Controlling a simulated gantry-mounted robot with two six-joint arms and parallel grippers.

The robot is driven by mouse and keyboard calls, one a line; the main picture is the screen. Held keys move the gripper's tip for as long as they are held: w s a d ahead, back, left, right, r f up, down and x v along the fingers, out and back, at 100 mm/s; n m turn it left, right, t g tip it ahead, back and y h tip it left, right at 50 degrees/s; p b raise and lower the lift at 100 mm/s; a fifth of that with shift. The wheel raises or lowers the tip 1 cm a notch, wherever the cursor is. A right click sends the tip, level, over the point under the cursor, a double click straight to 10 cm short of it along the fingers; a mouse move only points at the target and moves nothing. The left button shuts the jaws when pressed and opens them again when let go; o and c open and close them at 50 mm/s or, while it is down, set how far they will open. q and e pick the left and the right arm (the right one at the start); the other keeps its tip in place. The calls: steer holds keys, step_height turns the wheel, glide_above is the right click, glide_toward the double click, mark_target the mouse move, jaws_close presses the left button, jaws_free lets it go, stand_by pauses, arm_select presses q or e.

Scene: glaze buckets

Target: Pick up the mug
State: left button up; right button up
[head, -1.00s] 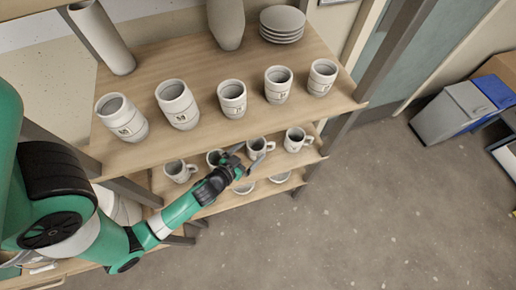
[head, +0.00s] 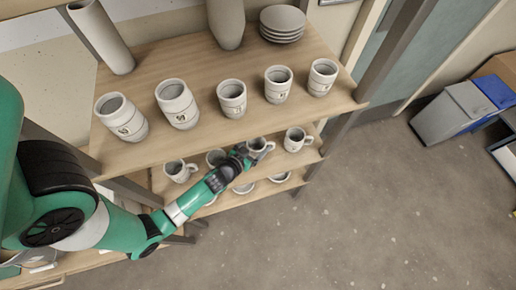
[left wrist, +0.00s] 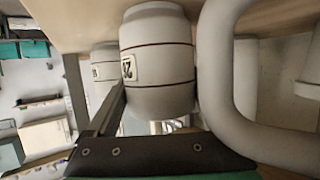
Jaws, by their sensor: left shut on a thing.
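A white mug (head: 262,144) with a handle stands in the row on the middle shelf, partly hidden by my left gripper (head: 254,154). My left gripper is at its near-left side and shut on it. In the left wrist view, a pale barrel-shaped vessel (left wrist: 157,65) with brown lines and a label fills the middle, with a dark finger by its lower left. A thick curved pale handle (left wrist: 228,95) is close to the camera at right; I cannot tell which mug it belongs to. My right gripper is not in view.
Other mugs stand close by: one (head: 296,139) to the right and others (head: 179,170) to the left. The top shelf (head: 190,65) overhangs behind and carries several large cups. Pale dishes (head: 279,177) sit on the lower shelf.

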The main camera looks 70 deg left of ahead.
mark_target(257, 140)
arm_select(q)
steer(key=shift+c, duration=0.4)
steer(key=shift+r+p, duration=0.35)
steer(key=shift+r, duration=0.15)
step_height(257, 140, up, 3)
steer(key=shift+f+p, duration=0.2)
steer(key=shift+p, duration=0.65)
steer(key=s+d+r, duration=0.1)
steer(key=r, duration=0.1)
steer(key=s+d+r+p, duration=0.1)
steer(key=r, duration=0.1)
steer(key=s+d+r, duration=0.1)
steer(key=d+r, duration=0.1)
steer(key=shift+s+p, duration=0.2)
steer(key=shift+p, duration=0.1)
steer(key=d+b+v, duration=0.1)
steer(key=v, duration=0.5)
steer(key=shift+d+b, duration=0.4)
steer(key=s+d+r+p, duration=0.1)
steer(key=p, duration=0.2)
steer(key=shift+s+d+r, duration=0.15)
steer(key=shift+s+d, duration=0.05)
steer(key=shift+d, duration=0.05)
